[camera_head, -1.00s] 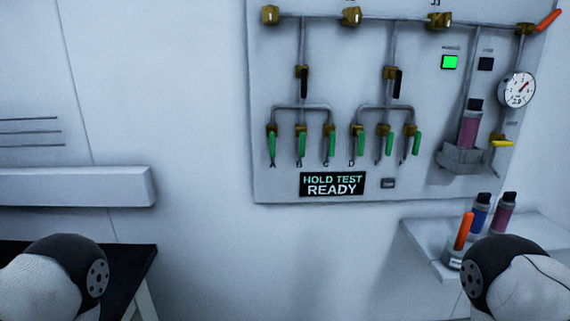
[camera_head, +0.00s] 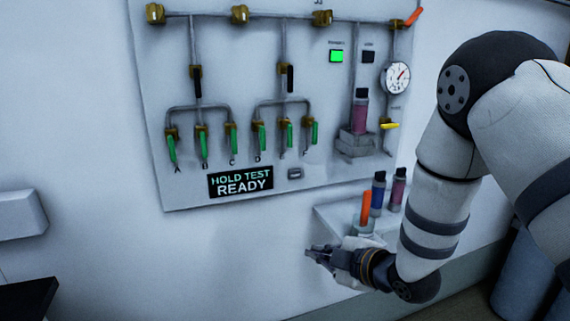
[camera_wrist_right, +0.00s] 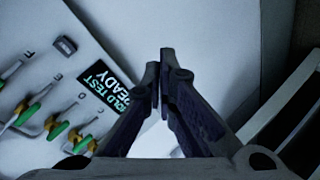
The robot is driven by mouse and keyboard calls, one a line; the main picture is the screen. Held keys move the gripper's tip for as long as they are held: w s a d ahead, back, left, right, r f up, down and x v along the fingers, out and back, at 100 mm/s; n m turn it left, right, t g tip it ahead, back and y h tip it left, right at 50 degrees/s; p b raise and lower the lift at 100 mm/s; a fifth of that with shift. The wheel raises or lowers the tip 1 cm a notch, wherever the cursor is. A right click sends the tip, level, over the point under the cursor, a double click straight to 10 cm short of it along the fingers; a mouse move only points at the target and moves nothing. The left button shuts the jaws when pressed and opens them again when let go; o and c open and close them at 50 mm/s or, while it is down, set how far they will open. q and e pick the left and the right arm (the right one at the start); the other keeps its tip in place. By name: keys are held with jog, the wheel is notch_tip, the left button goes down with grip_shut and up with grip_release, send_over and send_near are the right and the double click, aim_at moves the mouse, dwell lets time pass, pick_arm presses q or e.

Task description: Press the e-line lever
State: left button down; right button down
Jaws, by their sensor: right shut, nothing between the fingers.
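The e-line lever (camera_head: 289,133) is the green handle second from the right in the row of green levers on the wall panel. It hangs down, pointing nearly straight down, above its small letter. My right gripper (camera_head: 312,252) is shut and empty, below the panel's lower edge and well below the lever, apart from it. In the right wrist view its fingertips (camera_wrist_right: 160,62) meet in front of bare wall, with several green levers at the lower left. My left gripper is out of view.
The display (camera_head: 241,182) reads "HOLD TEST READY", with a small grey button (camera_head: 295,173) beside it. A shelf (camera_head: 330,222) with an orange-topped item (camera_head: 365,208) and two capped cylinders stands behind my right forearm. A gauge (camera_head: 396,78) and yellow handle (camera_head: 390,126) are at the panel's right.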

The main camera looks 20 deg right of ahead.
jog(key=w+r+n+t+y, duration=0.1)
jog(key=w+r+n+t, duration=0.1)
jog(key=r, duration=0.4)
jog(key=w+r+n+t+y, duration=0.1)
jog(key=w+r+n, duration=0.2)
jog(key=r, duration=0.3)
jog(key=n+t+y, duration=0.1)
jog(key=n, duration=0.2)
send_near(290, 136)
jog(key=s+a, duration=0.2)
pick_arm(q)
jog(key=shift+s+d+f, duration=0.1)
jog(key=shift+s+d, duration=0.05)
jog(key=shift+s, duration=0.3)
pick_arm(e)
jog(key=shift+s+a+f, duration=0.15)
jog(key=shift+s+f, duration=0.05)
jog(key=shift+f, duration=0.1)
jog(key=shift+w, duration=0.1)
